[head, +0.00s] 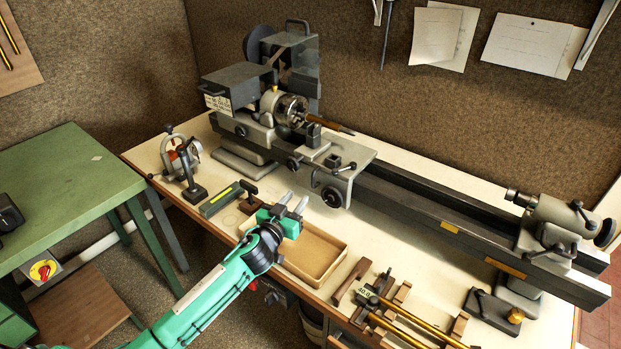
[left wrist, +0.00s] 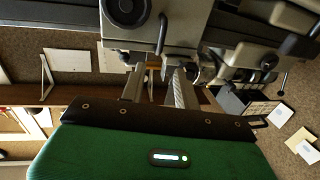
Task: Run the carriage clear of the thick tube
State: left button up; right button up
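The lathe carriage (head: 345,172) sits on the bed near the headstock end, with a tool post (head: 314,134) on top and a dark handwheel (head: 332,196) on its front. A brown tube-like piece (head: 335,125) sticks out of the chuck (head: 292,108) above the carriage; I cannot tell whether it is the thick tube. My left gripper (head: 294,202) is open and empty, in front of and left of the handwheel, apart from it. In the left wrist view its two fingers (left wrist: 156,80) stand apart below the carriage front (left wrist: 170,25) and a round dark knob (left wrist: 127,10). My right gripper is not in view.
The tailstock (head: 560,225) stands at the right end of the bed (head: 440,215), with bare bed between. A tan tray (head: 310,252) lies below the left gripper. Brass tubes (head: 415,325) rest on wooden supports at the front. A steady-like fixture (head: 180,155) stands at left.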

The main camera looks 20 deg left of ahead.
aim_at(333, 167)
pick_arm(q)
jog(key=w+d+p, duration=0.1)
jog(key=w, duration=0.9)
jog(key=shift+d, duration=0.25)
grip_shut()
